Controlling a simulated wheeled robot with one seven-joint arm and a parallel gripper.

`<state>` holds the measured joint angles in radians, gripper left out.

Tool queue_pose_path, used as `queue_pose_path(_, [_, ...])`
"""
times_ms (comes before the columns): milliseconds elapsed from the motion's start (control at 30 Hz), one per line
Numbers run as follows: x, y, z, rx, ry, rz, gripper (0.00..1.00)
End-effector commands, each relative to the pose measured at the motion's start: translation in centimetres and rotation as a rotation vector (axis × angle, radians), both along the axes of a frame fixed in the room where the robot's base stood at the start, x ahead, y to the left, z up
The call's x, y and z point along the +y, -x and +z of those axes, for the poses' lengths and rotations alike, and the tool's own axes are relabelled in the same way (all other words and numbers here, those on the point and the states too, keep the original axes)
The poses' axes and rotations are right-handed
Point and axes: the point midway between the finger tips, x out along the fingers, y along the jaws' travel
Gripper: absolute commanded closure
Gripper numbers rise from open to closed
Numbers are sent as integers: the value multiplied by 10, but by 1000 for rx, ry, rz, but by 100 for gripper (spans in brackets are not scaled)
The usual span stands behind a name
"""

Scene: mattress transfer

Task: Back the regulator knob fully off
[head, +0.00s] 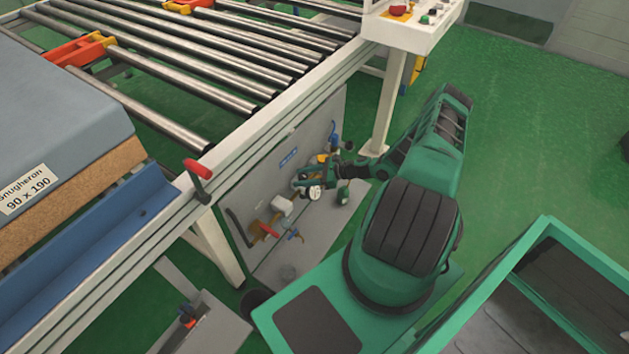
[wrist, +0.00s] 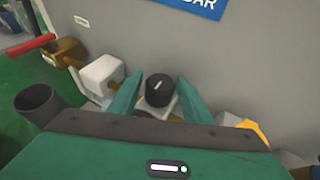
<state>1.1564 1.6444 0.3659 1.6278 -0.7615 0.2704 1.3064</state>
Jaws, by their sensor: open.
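The regulator knob (wrist: 159,90) is black and round with a white pointer line. In the wrist view it sits on a pale body between the two green fingers of my gripper (wrist: 160,95). The fingers are apart, with a finger on each side of the knob; I cannot tell whether either touches it. In the head view my gripper (head: 322,176) is at the grey panel below the roller conveyor, and the knob is too small to make out there. A round white gauge (head: 313,193) shows just below the gripper.
A white block (wrist: 101,74), a red lever (wrist: 30,45) and a dark open cup (wrist: 38,101) are left of the gripper in the wrist view. A yellow part (wrist: 254,129) is at right. The grey panel (head: 262,190) stands behind.

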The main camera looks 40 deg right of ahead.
Motion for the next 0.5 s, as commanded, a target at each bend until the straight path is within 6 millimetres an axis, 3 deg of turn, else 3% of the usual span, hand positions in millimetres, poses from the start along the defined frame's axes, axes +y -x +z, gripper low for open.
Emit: queue_pose_path(500, [0,0,0,1,-2,-355,49])
